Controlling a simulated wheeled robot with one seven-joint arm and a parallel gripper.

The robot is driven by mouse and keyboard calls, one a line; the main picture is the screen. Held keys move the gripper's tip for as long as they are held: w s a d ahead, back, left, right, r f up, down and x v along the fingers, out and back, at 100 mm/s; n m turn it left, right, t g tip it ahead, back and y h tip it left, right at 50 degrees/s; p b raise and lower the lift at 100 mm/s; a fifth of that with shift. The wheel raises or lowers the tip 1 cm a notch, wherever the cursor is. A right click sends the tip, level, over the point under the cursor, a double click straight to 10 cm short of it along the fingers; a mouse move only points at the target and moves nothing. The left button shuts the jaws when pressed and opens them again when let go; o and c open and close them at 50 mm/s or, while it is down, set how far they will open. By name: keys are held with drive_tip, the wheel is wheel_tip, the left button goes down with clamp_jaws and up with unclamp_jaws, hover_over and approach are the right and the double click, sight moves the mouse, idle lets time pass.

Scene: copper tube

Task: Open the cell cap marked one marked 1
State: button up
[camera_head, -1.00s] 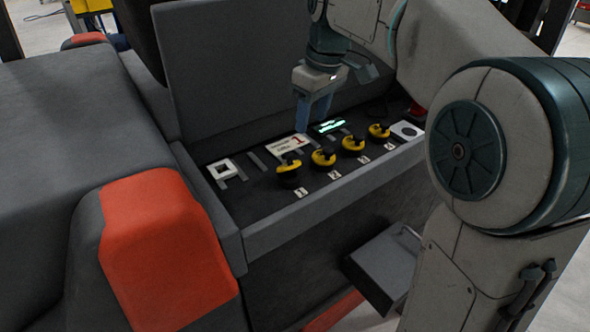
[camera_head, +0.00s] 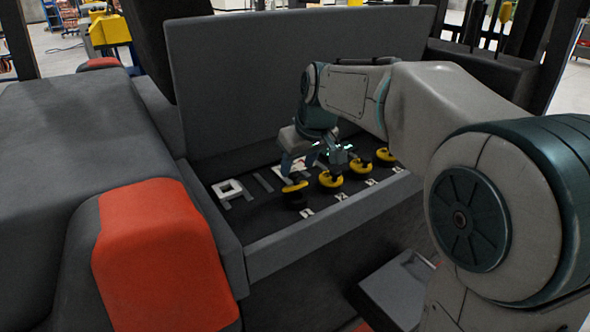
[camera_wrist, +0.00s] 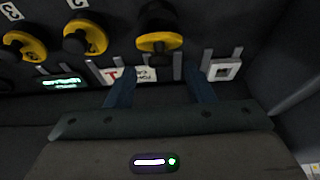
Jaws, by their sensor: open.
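The leftmost yellow cap on a black base (camera_head: 295,188) stands in the tray in the head view. In the wrist view this yellow cap (camera_wrist: 160,42) is nearest the white square frame, and its own number label is not visible; the neighbouring caps have labels 2 and 3. My gripper (camera_head: 300,162) is open and empty, behind and slightly above this cap in the head view. In the wrist view my gripper (camera_wrist: 160,84) has its two blue fingers spread apart, with the cap ahead of the gap between them and not between the fingers.
More yellow caps (camera_head: 331,179) stand in a row to the right. A white square frame (camera_head: 230,189) is at the left. The tray's front wall (camera_head: 330,225) and a tall grey back panel (camera_head: 245,85) bound the space.

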sight(290, 185)
drive_tip(key=shift+x, duration=1.3)
drive_tip(key=c, duration=1)
drive_tip(key=shift+w+a+r+g+p, duration=0.25)
drive_tip(key=shift+r+p, duration=0.2)
drive_tip(key=shift+p, duration=0.8)
drive_tip(key=p, duration=0.2)
drive_tip(key=g+h+p, duration=0.1)
drive_tip(key=p, duration=0.1)
drive_tip(key=shift+w+a+r+g, duration=0.15)
drive_tip(key=shift+w+a+g, duration=0.1)
drive_tip(key=shift+w, duration=0.15)
drive_tip(key=p, duration=0.2)
drive_tip(key=g+h+p, duration=0.1)
drive_tip(key=p, duration=0.1)
drive_tip(key=shift+w+a+r+p, duration=0.1)
drive_tip(key=shift+w+a+p, duration=0.2)
drive_tip(key=shift+w, duration=0.1)
drive_tip(key=shift+w+a+f+g+h+p, duration=0.1)
drive_tip(key=shift+w+f+g+h+p, duration=0.15)
drive_tip(key=shift+g+p, duration=0.4)
